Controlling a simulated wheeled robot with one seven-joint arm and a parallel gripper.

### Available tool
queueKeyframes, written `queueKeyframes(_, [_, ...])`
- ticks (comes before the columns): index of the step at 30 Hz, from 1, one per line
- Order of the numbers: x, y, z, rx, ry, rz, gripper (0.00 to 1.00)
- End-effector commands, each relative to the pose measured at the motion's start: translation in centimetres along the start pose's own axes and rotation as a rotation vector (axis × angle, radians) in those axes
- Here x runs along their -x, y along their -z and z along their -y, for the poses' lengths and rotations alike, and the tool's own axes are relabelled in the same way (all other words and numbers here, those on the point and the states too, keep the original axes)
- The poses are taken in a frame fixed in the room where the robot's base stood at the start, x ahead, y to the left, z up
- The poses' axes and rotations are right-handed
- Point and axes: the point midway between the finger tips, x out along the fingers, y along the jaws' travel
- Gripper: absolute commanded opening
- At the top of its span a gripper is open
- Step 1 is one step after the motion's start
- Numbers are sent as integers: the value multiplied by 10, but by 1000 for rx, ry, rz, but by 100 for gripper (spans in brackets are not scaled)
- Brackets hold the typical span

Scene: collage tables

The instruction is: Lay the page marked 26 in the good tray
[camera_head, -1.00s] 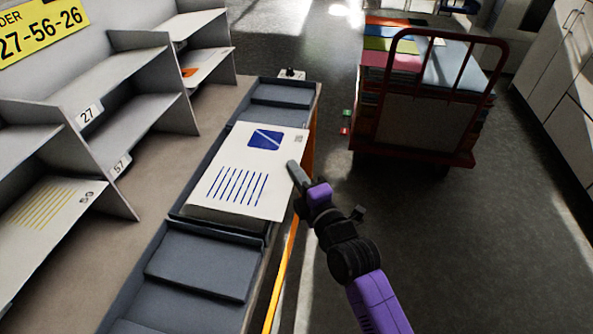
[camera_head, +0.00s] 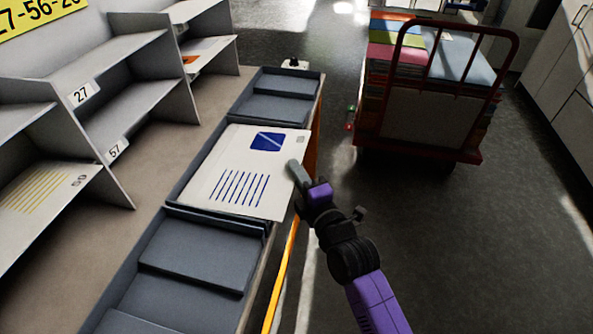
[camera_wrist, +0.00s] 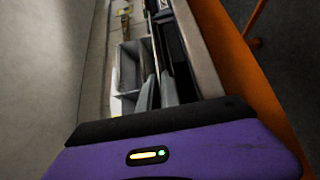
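A white page (camera_head: 232,196) with a dark blue square and blue stripes lies over the middle compartment of a row of grey trays in the head view. The small mark at its upper right corner is too small to read. My gripper (camera_head: 299,174) is at the page's right edge, with its fingers close together and the edge seemingly between them. In the wrist view the two grey fingers (camera_wrist: 157,92) stand either side of a thin line, which looks like the page edge-on. Whether the page touches the tray floor is hidden. No tray label is readable.
An empty grey tray (camera_head: 205,248) is nearer and another (camera_head: 272,107) farther along the table. Shelves (camera_head: 110,62) labelled 27 and 57 stand left, one holding a yellow-striped page (camera_head: 45,193).

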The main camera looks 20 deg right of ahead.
Motion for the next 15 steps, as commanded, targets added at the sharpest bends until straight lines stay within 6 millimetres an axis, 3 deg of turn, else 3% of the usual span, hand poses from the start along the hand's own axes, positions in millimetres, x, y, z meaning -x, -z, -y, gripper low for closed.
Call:
queueKeyframes(3, [0,0,0,0,0,0,27])
queueKeyframes(15, [9,0,2,1,3,0,27])
